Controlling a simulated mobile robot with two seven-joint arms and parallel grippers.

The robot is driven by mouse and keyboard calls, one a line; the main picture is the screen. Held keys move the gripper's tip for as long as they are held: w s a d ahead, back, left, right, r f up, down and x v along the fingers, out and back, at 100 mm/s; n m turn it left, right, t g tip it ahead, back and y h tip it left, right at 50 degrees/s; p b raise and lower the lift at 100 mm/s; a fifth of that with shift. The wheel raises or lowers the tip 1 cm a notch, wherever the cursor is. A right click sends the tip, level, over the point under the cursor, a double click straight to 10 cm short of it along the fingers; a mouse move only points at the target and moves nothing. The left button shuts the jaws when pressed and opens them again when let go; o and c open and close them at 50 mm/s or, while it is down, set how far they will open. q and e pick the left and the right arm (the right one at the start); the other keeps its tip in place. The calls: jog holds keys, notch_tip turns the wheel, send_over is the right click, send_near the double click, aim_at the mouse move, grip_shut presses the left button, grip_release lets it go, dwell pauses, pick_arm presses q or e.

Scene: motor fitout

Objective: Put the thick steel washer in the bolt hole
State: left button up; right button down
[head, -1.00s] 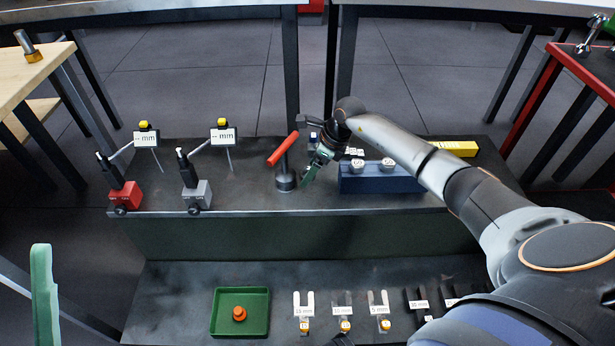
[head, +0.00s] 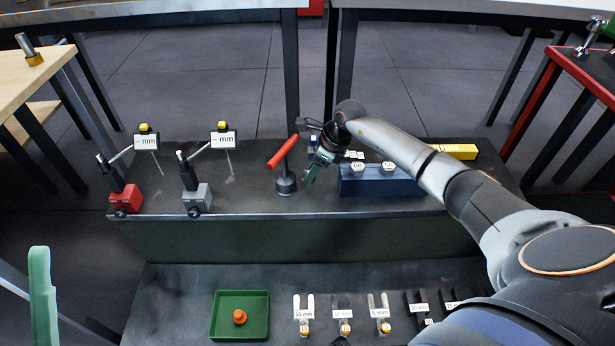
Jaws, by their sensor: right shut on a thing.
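My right gripper (head: 308,184) hangs over the dark bench top, between the steel post with a red handle and the blue block. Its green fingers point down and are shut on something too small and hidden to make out. No thick steel washer can be told apart in this view, and I cannot pick out the bolt hole. My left gripper (head: 41,300) shows only as a green finger at the lower left, so its opening is unclear.
The red-handled post (head: 286,185) stands just left of my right gripper. The blue block (head: 380,187) bears white round pieces. Two dial stands (head: 126,197) (head: 197,199) are at left. A green tray (head: 225,326) holds an orange part, beside labelled forked shims (head: 303,315).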

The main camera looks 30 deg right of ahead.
jog(key=shift+r, duration=0.45)
notch_tip(320, 180, up, 2)
jog(key=shift+r+p, duration=0.15)
jog(key=shift+p, duration=0.55)
pick_arm(q)
notch_tip(320, 180, up, 7)
jog(key=m+p, duration=0.1)
jog(key=p, duration=0.4)
jog(key=shift+a+t, duration=0.3)
jog(key=shift+a, duration=0.05)
pick_arm(e)
jog(key=s+a+r, duration=0.8)
jog(key=s+r, duration=0.1)
jog(key=s, duration=0.2)
jog(key=shift+a+r, duration=0.4)
pick_arm(q)
jog(key=shift+s, duration=0.1)
